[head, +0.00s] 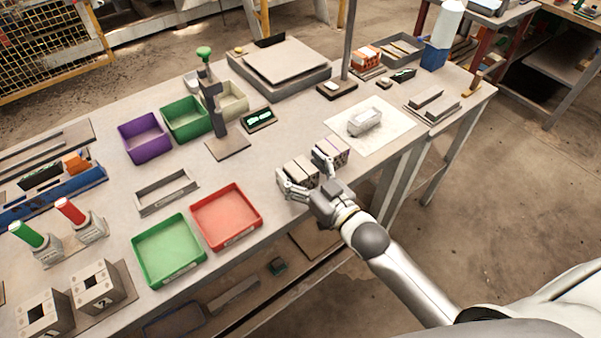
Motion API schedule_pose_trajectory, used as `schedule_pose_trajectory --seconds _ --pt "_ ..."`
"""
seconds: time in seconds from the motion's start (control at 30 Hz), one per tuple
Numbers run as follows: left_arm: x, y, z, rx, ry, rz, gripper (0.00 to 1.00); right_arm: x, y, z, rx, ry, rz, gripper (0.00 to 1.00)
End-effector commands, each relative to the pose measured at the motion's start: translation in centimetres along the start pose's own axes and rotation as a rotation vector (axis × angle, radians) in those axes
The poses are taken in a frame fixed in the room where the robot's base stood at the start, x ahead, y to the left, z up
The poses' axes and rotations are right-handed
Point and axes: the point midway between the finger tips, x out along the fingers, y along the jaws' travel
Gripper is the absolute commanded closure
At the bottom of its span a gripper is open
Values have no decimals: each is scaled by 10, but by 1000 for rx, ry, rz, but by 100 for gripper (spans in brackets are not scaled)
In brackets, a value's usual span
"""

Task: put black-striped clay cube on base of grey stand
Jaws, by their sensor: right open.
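A row of small pale clay cubes stands near the front edge of the bench. One pale cube (301,169) shows between the fingers of my right gripper (306,175); dark marks show on its side, but I cannot tell whether it is the black-striped one. The gripper is open, with one finger on each side of it; contact is not clear. Another cube (332,147) stands to the right, partly behind a finger. The grey stand (216,105) is upright, with a green knob on top and a flat square base (228,146) that is bare. My left gripper is not in view.
A red tray (259,219) and a green tray (200,258) lie left of the gripper. Purple (145,152) and green (186,131) bins stand beside the stand. A white sheet (395,132) with a clear block lies right. Bench between cubes and stand is clear.

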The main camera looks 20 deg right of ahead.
Motion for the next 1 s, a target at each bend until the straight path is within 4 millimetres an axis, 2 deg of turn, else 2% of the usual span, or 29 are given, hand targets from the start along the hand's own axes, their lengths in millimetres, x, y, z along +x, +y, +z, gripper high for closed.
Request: schedule_pose_trajectory --seconds 0.23,0.6,0.7,1.0 --pt "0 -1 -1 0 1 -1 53 2 0 0 0 0 0 21" --pt "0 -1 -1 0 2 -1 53 1 0 0 -1 -1 0 69" --pt "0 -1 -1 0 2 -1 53 1 0 0 -1 1 0 78" --pt "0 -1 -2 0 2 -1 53 1 0 -4 -1 2 0 78"
